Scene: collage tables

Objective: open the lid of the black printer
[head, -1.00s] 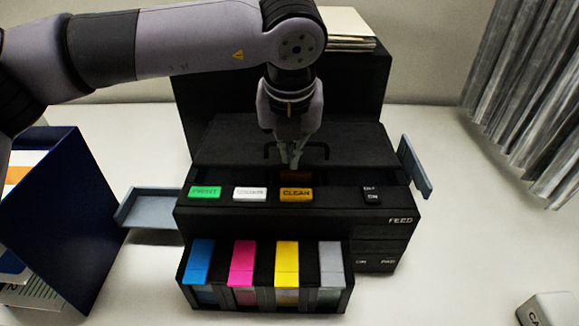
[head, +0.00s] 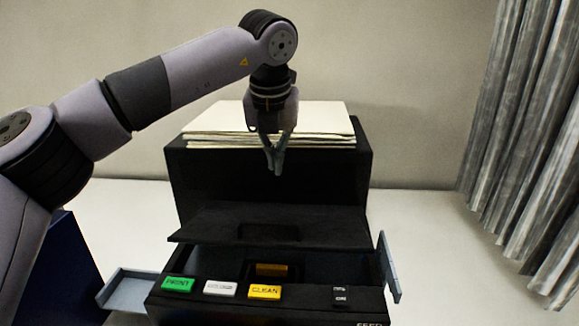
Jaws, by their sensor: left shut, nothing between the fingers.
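The black printer (head: 190,178) stands in the middle of the head view, its lower front cut off by the picture's bottom edge. Its black lid (head: 320,222) is raised and tilted at the back of the opening, with a dark handle (head: 268,232) near its lower edge. Below the lid the opening shows a dark inside with a yellow-orange part (head: 272,269). My left gripper (head: 274,170) is shut and empty, pointing down above the lid and apart from it, in front of the printer's tall back. My right gripper is not in view.
Paper (head: 265,118) is stacked on the printer's tall back. Green (head: 177,284), white (head: 220,288) and yellow (head: 264,291) buttons line the front. Blue-grey flaps stick out left (head: 128,292) and right (head: 390,268). A dark blue folder (head: 62,260) is at left, a grey curtain (head: 530,150) at right.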

